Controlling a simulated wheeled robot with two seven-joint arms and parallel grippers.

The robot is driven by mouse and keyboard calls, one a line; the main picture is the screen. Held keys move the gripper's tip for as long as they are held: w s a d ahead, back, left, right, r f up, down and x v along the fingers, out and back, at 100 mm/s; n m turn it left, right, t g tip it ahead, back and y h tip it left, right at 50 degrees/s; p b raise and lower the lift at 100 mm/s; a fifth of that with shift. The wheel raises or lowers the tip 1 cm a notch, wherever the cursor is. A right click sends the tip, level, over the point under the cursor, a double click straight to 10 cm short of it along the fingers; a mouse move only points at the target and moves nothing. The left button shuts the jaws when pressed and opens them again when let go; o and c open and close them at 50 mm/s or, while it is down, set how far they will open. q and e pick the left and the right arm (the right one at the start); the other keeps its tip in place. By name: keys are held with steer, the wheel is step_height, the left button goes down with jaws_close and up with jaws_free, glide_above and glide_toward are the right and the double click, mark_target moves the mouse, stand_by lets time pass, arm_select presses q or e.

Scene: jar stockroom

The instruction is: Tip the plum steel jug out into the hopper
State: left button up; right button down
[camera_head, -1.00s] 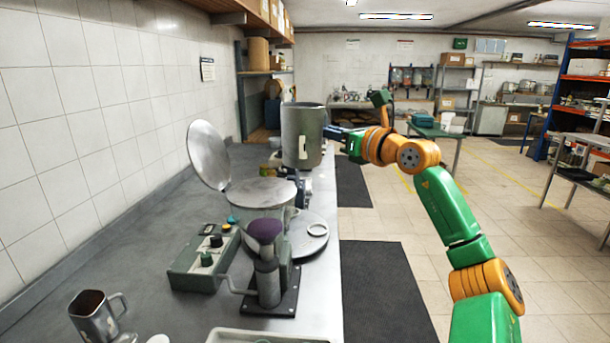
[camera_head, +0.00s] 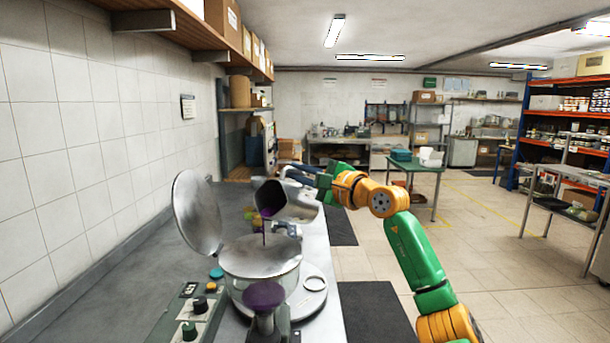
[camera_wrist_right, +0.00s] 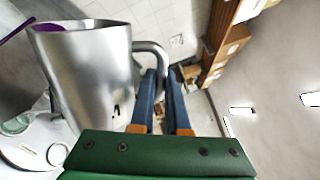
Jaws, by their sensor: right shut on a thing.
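The steel jug (camera_head: 288,203) is tipped to the left, with plum contents (camera_head: 268,212) at its mouth. A thin dark stream drops from its lip toward the hopper (camera_head: 262,256), a wide steel dish on a clear body. The hopper's round lid (camera_head: 199,209) stands open at its left. My right gripper (camera_head: 312,178) is shut on the jug's handle, above and right of the hopper. In the right wrist view the jug (camera_wrist_right: 90,75) leans, purple shows inside its rim, and the blue fingers (camera_wrist_right: 162,78) close on the handle. My left gripper is out of view.
A control box (camera_head: 195,308) with knobs is at the left front. A tiled wall (camera_head: 90,170) bounds the counter, with a shelf (camera_head: 185,30) overhead. Small coloured items stand behind the jug.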

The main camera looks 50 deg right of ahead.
mark_target(283, 182)
steer(key=a+r+n, duration=0.2)
steer(key=n, duration=0.1)
steer(key=shift+s+a, duration=0.25)
steer(key=shift+s, duration=0.05)
steer(key=shift+a+r+n+p, duration=0.4)
steer(key=shift+a+n, duration=0.15)
steer(key=shift+n, duration=0.45)
steer(key=shift+w+a+r+n+y, duration=0.15)
steer(key=shift+a+n, duration=0.25)
steer(key=shift+w+a+r+n+y, duration=0.1)
steer(key=shift+w+a+n+y, duration=0.05)
steer(key=shift+a+n, duration=0.25)
steer(key=a+n, duration=0.1)
steer(key=a+n+p, duration=0.1)
steer(key=a+n, duration=0.1)
steer(key=a+r+n+p, duration=0.1)
steer(key=a+n, duration=0.1)
steer(key=shift+w, duration=0.25)
stand_by(3.2)
